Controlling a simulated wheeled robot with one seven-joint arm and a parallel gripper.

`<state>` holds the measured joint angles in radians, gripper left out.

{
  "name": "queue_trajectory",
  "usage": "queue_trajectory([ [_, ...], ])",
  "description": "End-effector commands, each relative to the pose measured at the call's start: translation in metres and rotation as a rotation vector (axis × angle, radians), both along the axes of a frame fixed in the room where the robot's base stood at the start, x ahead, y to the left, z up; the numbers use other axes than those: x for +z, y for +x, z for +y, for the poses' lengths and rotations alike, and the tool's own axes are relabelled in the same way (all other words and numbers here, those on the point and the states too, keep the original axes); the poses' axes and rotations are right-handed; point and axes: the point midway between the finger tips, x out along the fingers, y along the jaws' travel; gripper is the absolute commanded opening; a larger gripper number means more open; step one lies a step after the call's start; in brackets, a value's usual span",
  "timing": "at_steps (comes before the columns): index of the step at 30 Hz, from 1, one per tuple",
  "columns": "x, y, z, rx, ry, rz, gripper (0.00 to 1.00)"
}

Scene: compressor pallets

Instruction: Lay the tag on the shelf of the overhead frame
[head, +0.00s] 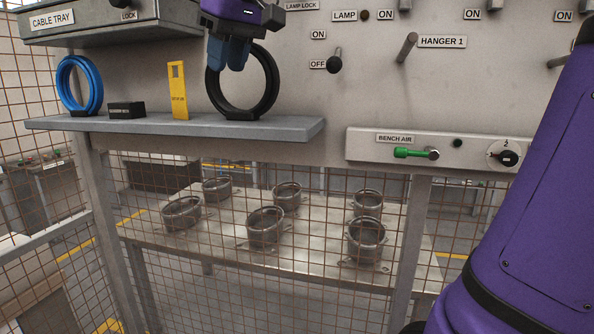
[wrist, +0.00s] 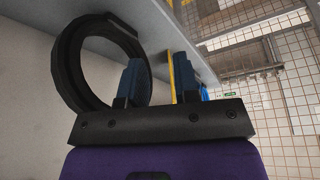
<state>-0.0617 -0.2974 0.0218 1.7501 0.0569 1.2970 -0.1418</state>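The yellow tag (head: 179,92), with a small hole near its top and dark print, stands upright on the grey shelf (head: 290,128) of the overhead frame. My gripper (head: 228,60) is at the upper part of the black ring (head: 272,88), right of the tag and above the shelf. Its two blue fingers overlap the ring in the head view. In the wrist view my gripper (wrist: 160,80) has its fingers apart, with nothing seen held between them. The tag (wrist: 177,72) shows there as a yellow strip behind, partly hidden by the right finger; the ring (wrist: 68,70) is at left.
A blue ring (head: 94,86) and a small black block (head: 126,110) stand on the shelf left of the tag. The shelf's right end is bare. A cable tray (head: 120,30) overhangs the left part. A hanger peg (head: 407,46) and a lamp switch (head: 334,62) stick out at right.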

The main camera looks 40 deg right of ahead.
Motion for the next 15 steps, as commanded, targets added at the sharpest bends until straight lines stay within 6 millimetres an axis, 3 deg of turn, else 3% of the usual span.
queue_trajectory([
  [5,-0.043,-0.044,-0.013,-0.057,0.002,-0.015,0.29],
  [15,-0.165,-0.140,-0.036,-0.178,0.010,-0.051,0.29],
])
